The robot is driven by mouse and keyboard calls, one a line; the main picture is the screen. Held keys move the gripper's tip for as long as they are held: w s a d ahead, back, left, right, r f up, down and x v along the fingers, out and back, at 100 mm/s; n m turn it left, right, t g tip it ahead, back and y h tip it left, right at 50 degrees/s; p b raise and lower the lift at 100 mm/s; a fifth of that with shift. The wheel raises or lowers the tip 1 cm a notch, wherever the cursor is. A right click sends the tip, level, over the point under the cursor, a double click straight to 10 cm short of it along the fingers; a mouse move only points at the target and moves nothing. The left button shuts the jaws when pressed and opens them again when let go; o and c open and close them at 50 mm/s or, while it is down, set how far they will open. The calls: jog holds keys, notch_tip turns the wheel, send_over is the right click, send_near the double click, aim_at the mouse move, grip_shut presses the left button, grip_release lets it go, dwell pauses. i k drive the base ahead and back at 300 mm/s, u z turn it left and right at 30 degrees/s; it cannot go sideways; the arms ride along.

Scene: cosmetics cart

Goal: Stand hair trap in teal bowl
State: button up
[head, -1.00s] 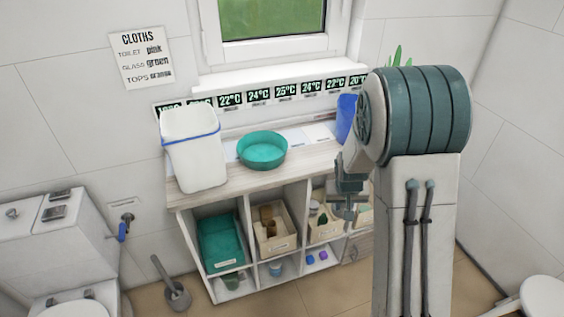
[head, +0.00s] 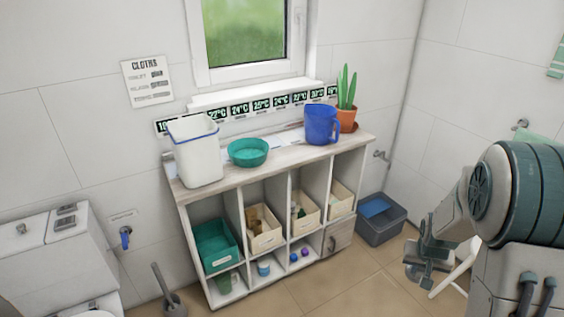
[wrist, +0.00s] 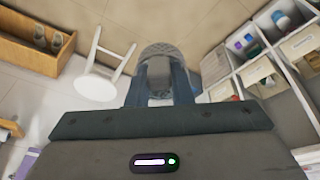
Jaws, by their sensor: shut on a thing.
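The teal bowl (head: 248,152) stands on top of the wooden shelf unit, between a white bin and a blue jug, and looks empty. My gripper (head: 426,274) is in the lower right of the head view, well to the right of the shelf and lower than its top. In the wrist view my gripper (wrist: 160,98) is shut on the hair trap (wrist: 160,53), a grey domed piece with a mesh-like surface. The fingers cover part of it. The hair trap is too small to make out clearly in the head view.
The white bin (head: 194,155), blue jug (head: 320,125) and potted cactus (head: 346,98) share the shelf top (head: 285,154) with the bowl. A grey tub (head: 381,222) stands on the floor right of the shelf. A white stool (wrist: 98,72) shows in the wrist view.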

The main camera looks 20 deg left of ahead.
aim_at(249, 157)
jog(key=u, duration=0.5)
jog(key=i, duration=0.65)
jog(key=u, duration=0.6)
